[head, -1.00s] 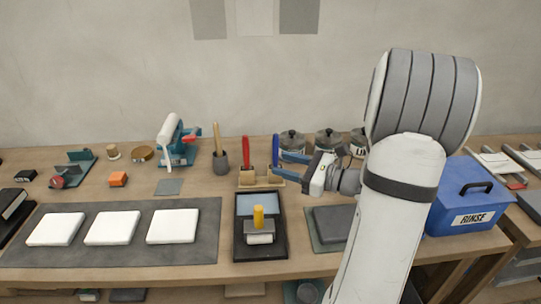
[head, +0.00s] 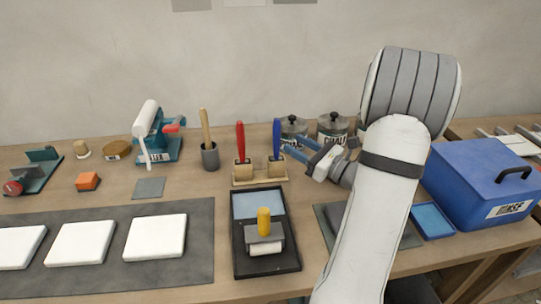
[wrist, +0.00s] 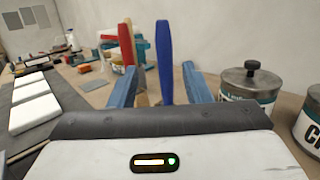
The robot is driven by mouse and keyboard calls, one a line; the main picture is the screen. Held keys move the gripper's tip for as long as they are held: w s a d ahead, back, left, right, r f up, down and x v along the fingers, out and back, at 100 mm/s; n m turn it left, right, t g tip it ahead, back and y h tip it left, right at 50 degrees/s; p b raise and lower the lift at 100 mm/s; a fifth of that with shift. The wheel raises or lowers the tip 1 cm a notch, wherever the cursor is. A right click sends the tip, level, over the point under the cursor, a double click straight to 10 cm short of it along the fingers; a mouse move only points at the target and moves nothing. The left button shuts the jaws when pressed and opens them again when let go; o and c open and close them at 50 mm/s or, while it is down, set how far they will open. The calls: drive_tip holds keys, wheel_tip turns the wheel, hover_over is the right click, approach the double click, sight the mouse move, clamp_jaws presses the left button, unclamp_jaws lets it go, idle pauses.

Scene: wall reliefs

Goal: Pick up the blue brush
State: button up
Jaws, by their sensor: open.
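The blue brush (head: 277,138) stands upright, handle up, in a small wooden holder (head: 259,180) on the bench. A red-handled brush (head: 240,141) stands beside it on the left in the same holder. My gripper (head: 291,148) is open, just right of the blue brush, with its blue fingers pointing left toward it. In the wrist view the blue handle (wrist: 165,62) rises between my two open fingers (wrist: 160,87); I cannot tell whether either finger touches it. The lower part of the brush is hidden there by my gripper body.
Lidded jars (head: 333,128) stand behind my gripper. A blue bin (head: 460,190) is at the right. A cup with a wooden-handled tool (head: 210,157) stands to the left.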

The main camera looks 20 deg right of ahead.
drive_tip(key=p, duration=0.1)
hover_over(276, 158)
drive_tip(key=shift+w+d+r, duration=0.2)
drive_tip(key=shift+w+r, duration=0.1)
drive_tip(key=shift+w, duration=0.1)
clamp_jaws()
idle(0.3)
